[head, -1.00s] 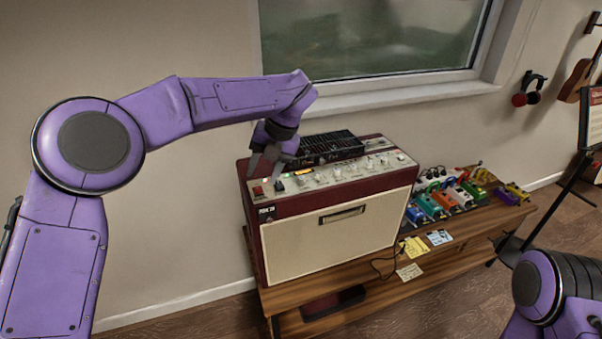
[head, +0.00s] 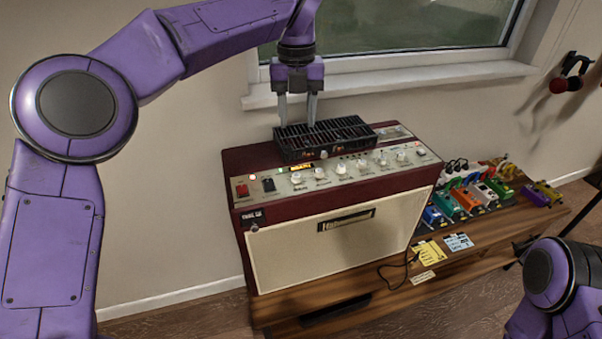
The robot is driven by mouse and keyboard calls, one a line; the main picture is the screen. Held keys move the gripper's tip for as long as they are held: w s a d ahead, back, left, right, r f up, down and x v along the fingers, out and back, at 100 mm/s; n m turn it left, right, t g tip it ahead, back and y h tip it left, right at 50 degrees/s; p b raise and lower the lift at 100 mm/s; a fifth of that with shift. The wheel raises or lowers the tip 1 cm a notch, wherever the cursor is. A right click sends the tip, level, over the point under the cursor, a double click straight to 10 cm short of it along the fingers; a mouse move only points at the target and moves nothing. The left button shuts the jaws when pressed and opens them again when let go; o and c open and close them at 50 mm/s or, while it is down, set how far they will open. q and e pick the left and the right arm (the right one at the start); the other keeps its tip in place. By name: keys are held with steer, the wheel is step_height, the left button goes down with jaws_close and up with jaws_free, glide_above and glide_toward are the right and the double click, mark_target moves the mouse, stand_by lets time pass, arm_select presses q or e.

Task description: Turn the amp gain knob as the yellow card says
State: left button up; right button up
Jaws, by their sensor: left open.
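The amp (head: 330,228) is dark red with a cream front and stands on a wooden bench. A row of white knobs (head: 340,168) runs along its top panel; their labels are too small to read, so I cannot tell which is gain. The yellow card (head: 428,252) lies on the bench right of the amp; its writing is unreadable. My left gripper (head: 298,119) points down, open and empty, above and behind the knob row at the black vented box (head: 325,140) on the amp. I cannot tell if the fingertips touch the box. My right gripper is out of view.
A blue card (head: 458,242) and a cream card (head: 422,277) lie near the yellow one. Several coloured pedals (head: 470,197) and a cable (head: 398,270) are right of the amp. The window sill (head: 400,83) is behind. The space above the knobs is clear.

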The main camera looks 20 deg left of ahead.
mark_target(296, 175)
arm_select(q)
step_height(296, 175, down, 14)
steer(key=b, duration=0.3)
steer(key=shift+s+a+f+b, duration=0.1)
steer(key=shift+a+f+b, duration=0.1)
steer(key=shift+b, duration=0.2)
jaws_close()
